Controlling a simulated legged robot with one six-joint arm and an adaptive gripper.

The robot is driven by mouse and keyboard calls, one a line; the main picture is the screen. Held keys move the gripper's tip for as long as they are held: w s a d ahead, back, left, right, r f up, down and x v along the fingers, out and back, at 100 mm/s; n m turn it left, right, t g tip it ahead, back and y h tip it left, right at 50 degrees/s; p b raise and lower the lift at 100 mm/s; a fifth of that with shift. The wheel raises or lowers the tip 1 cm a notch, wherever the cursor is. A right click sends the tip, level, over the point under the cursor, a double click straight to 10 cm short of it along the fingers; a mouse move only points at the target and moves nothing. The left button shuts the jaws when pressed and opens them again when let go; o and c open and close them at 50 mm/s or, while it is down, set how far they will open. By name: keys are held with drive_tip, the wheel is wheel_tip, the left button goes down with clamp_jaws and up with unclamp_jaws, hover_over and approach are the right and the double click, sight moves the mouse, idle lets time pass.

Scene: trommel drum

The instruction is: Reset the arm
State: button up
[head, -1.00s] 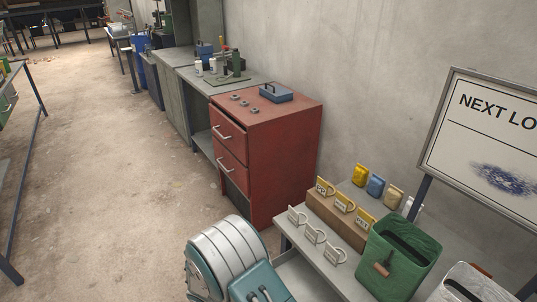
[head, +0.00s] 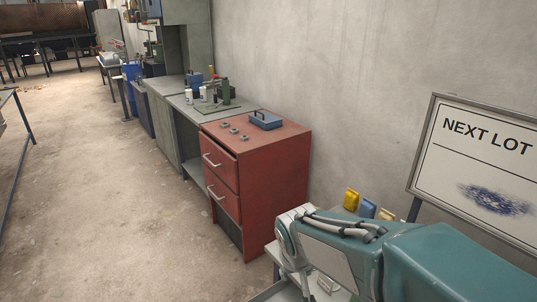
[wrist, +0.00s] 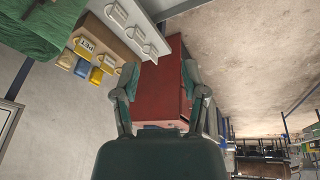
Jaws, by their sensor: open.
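My gripper (wrist: 163,88) is open and empty in the wrist view, its two fingers spread apart. The view is turned over, and the red drawer cabinet (wrist: 163,90) shows beyond and between the fingers.
In the head view the red cabinet (head: 262,180) carries a blue box (head: 265,120) and several small rings. A "NEXT LOT" board (head: 480,165) stands at right. The wrist view shows a green bag (wrist: 40,25) and white tags (wrist: 130,25). Open floor lies left.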

drive_tip(key=s+d+r+m+t, duration=0.1)
drive_tip(key=s+d+r, duration=0.3)
drive_tip(key=s, duration=0.3)
drive_tip(key=s+d+r+m+t, duration=0.1)
drive_tip(key=s+d+r, duration=0.3)
drive_tip(key=s, duration=0.4)
drive_tip(key=shift+d+r+y, duration=0.15)
drive_tip(key=shift+d+y, duration=0.15)
drive_tip(key=shift+d, duration=0.4)
drive_tip(key=shift+d, duration=0.15)
